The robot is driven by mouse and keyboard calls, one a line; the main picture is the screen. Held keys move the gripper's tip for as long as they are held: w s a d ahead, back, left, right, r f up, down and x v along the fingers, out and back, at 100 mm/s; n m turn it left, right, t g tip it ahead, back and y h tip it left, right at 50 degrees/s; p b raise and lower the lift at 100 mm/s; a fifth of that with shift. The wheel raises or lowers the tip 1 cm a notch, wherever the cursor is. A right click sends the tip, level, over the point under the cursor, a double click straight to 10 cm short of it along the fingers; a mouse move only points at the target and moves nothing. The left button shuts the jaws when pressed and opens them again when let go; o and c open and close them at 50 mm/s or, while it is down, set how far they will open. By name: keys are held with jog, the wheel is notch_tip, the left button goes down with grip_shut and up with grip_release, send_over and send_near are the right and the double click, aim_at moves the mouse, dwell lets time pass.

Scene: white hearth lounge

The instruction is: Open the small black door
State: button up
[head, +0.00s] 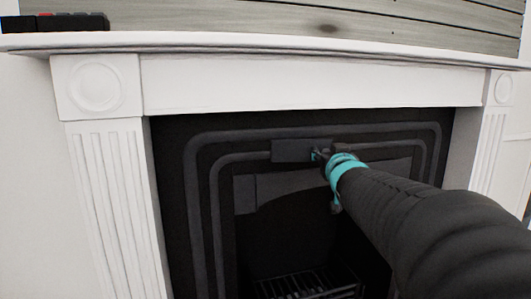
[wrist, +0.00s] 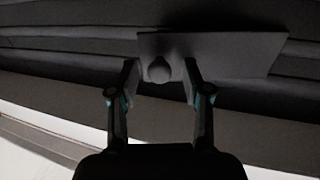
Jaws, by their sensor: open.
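The small black door (head: 292,151) is a flat dark plate at the top of the black fireplace insert, and it looks closed. In the wrist view the door (wrist: 225,54) shows as a grey panel with a round knob (wrist: 159,70) near its left end. My gripper (head: 318,155) is at the right part of the door in the head view and hides part of it. In the wrist view my gripper (wrist: 160,78) is open, with one finger on each side of the knob. Gaps show between the knob and both fingers. The knob cannot be made out in the head view.
A white fireplace surround (head: 310,82) with fluted columns frames the black insert (head: 172,145). A metal grate (head: 305,284) sits low in the firebox. The mantel shelf (head: 250,42) juts out above, with a dark object (head: 60,22) at its left end.

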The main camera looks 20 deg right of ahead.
jog(key=shift+s, duration=0.15)
jog(key=v, duration=1.1)
jog(key=shift+s+a, duration=0.15)
jog(key=shift+s, duration=0.2)
